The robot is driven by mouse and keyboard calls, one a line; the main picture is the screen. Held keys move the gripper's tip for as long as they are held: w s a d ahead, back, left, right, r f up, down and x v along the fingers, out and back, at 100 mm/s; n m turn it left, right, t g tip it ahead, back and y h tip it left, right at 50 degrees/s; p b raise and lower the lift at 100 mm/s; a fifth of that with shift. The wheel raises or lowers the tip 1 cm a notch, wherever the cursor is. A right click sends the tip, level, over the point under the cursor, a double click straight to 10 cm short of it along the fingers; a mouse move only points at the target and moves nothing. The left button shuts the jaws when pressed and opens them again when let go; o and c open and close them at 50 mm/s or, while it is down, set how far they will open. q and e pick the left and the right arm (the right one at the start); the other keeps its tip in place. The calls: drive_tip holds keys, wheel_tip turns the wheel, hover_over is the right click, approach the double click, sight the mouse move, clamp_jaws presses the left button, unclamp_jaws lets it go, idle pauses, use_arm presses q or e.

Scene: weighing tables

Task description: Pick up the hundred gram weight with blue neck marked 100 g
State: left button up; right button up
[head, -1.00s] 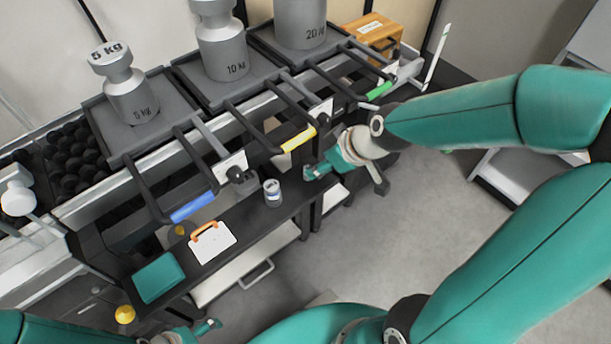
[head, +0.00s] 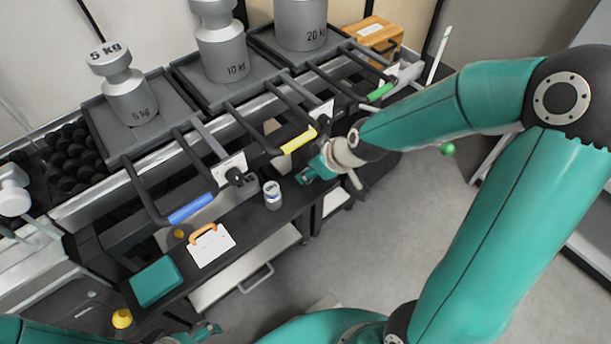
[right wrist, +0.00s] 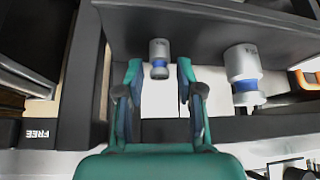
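A small grey weight with a blue neck (head: 272,195) stands upright on the dark shelf below the scales. In the right wrist view the small weight (right wrist: 159,58) lies ahead, in line with the gap between my fingers; its marking is too small to read.
Handles with blue (head: 191,208), yellow (head: 299,142) and green (head: 380,92) grips jut out above the shelf. A white card with an orange handle (head: 211,249) and a teal pad (head: 157,281) lie further left. Large weights stand on the scales behind. Open floor lies to the right.

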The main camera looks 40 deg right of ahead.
clamp_jaws()
drive_tip(key=shift+r, duration=0.1)
